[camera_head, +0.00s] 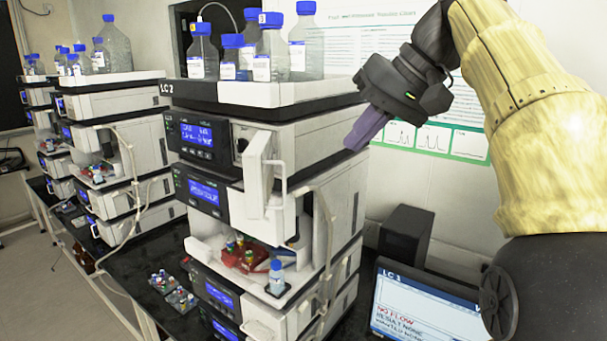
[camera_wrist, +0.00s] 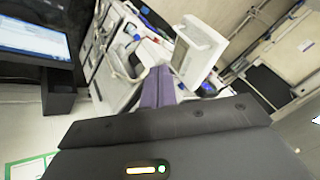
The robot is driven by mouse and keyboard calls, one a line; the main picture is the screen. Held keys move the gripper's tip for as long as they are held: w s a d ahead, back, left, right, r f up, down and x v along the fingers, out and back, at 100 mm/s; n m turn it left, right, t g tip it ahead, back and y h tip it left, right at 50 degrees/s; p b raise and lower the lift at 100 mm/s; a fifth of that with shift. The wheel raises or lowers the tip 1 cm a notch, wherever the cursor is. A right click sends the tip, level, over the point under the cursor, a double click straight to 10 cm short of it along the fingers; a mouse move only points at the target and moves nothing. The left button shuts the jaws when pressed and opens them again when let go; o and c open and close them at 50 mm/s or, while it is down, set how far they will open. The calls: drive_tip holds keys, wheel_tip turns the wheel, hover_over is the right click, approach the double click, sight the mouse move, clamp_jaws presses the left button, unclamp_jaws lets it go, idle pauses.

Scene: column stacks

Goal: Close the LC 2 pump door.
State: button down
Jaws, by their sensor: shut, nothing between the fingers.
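The LC 2 stack (camera_head: 300,95) stands in the middle of the head view, with its label on the top tray. Its white pump door (camera_head: 257,172) stands swung open, sticking out from the front beside the upper blue displays. The door also shows in the wrist view as a tilted white panel (camera_wrist: 200,48), just beyond and right of the fingers. My gripper (camera_head: 354,147) has purple fingers, shut and empty, pointing down and left by the right side of the stack. It is apart from the door in the head view. The fingers also show in the wrist view (camera_wrist: 158,82).
Blue-capped bottles (camera_head: 270,50) stand on top of the stack. A tube (camera_head: 325,225) runs down its right front. Vials sit in a red tray (camera_head: 245,257) below the door. A monitor (camera_head: 420,305) and a black box (camera_head: 405,235) are at right. More stacks stand left.

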drive_tip(key=w+a+f+p, duration=0.1)
drive_tip(key=w+a+f, duration=0.1)
drive_tip(key=a+f, duration=0.5)
drive_tip(key=shift+a, duration=0.7)
drive_tip(key=shift+a, duration=0.15)
